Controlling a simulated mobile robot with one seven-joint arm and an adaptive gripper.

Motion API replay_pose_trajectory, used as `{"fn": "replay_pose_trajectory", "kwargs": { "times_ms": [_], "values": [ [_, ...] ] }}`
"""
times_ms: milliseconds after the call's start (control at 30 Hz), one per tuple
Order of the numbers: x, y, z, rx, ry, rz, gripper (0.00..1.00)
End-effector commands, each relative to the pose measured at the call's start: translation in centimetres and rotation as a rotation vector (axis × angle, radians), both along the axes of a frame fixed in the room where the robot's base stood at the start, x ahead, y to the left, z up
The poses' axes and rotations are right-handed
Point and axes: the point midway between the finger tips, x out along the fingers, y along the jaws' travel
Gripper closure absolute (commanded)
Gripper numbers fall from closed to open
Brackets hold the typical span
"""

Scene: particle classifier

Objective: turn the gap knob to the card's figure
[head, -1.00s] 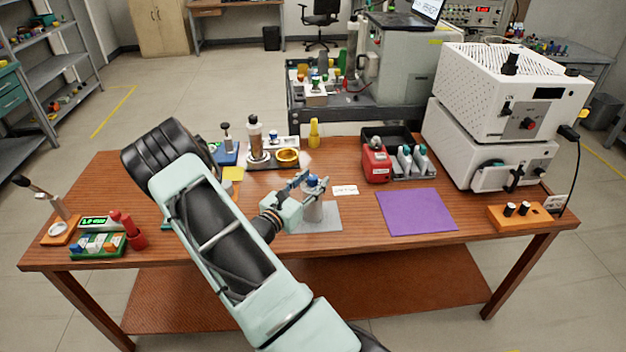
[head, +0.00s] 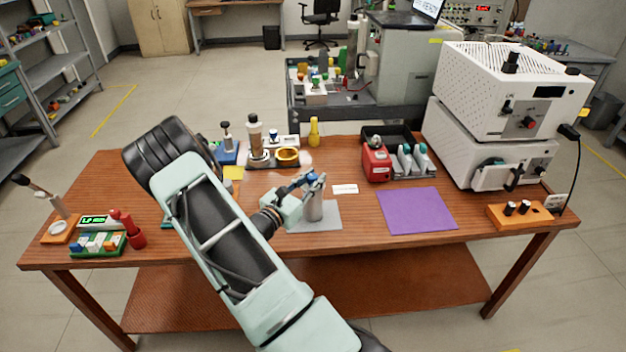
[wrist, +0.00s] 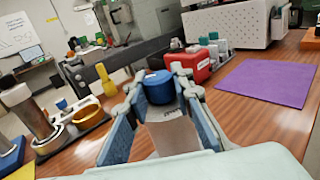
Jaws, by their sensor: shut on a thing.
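The particle classifier, a grey cylinder (head: 314,208), stands upright on a grey mat (head: 331,222) near the middle of the table. Its blue gap knob (wrist: 157,90) is on top, between my fingertips in the wrist view. My gripper (head: 309,181) reaches it from the left and is shut on the knob; it also shows in the wrist view (wrist: 160,84). A small white card (head: 345,189) lies just to the right behind the classifier; its writing is too small to read. Any marks on the knob are too small or hidden.
A purple mat (head: 417,211) lies to the right. A red box (head: 376,163) and a yellow bottle (head: 314,131) stand behind. A white oven-like machine (head: 490,150) fills the right end.

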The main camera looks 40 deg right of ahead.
Motion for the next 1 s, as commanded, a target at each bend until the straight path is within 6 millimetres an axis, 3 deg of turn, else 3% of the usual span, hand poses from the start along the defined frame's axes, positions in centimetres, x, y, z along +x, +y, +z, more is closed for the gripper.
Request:
{"fn": "replay_pose_trajectory", "kwargs": {
  "times_ms": [1000],
  "values": [
    [-0.02,-0.06,-0.32,0.001,-0.003,-0.708,1.00]
  ]
}}
